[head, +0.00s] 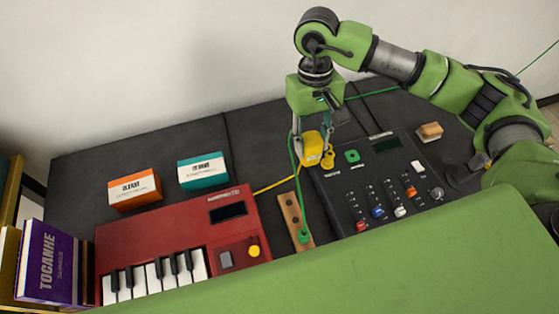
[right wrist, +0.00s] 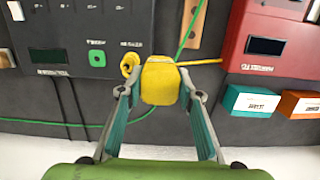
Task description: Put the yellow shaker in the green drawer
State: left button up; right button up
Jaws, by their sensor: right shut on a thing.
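The yellow shaker (head: 312,148), a rounded yellow block, is between the fingers of my right gripper (head: 312,140), beside the upper left edge of the black mixer. In the right wrist view the shaker (right wrist: 162,82) fills the gap between the fingertips of my right gripper (right wrist: 158,92), and both fingers are closed against its sides. I cannot tell whether it touches the table. No green drawer can be made out in either view. My left gripper is not in view.
The black mixer (head: 345,190) with knobs, a wooden strip (head: 290,212) and a red keyboard (head: 180,220) stand close by. Yellow and green cables run near the shaker. An orange box (head: 134,190), teal box (head: 203,171) and purple book (head: 50,262) are left. The dark table's back left is clear.

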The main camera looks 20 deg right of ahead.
jog(key=a+f+p, duration=0.1)
jog(key=a+f, duration=0.2)
jog(key=w+a+f+p, duration=0.1)
jog(key=a+f+p, duration=0.1)
jog(key=f, duration=0.1)
jog(key=w+a+f+p, duration=0.1)
jog(key=a+f, duration=0.2)
jog(key=f, duration=0.1)
jog(key=shift+a, duration=0.3)
jog(key=shift+f+p, duration=0.3)
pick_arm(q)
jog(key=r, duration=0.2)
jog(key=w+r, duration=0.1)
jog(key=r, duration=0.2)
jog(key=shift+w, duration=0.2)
pick_arm(e)
jog(key=shift+f, duration=0.1)
jog(key=shift+f+b, duration=0.15)
jog(key=shift+b, duration=0.2)
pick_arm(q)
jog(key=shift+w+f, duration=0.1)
pick_arm(e)
jog(key=o, duration=1.1)
jog(key=shift+o, duration=0.2)
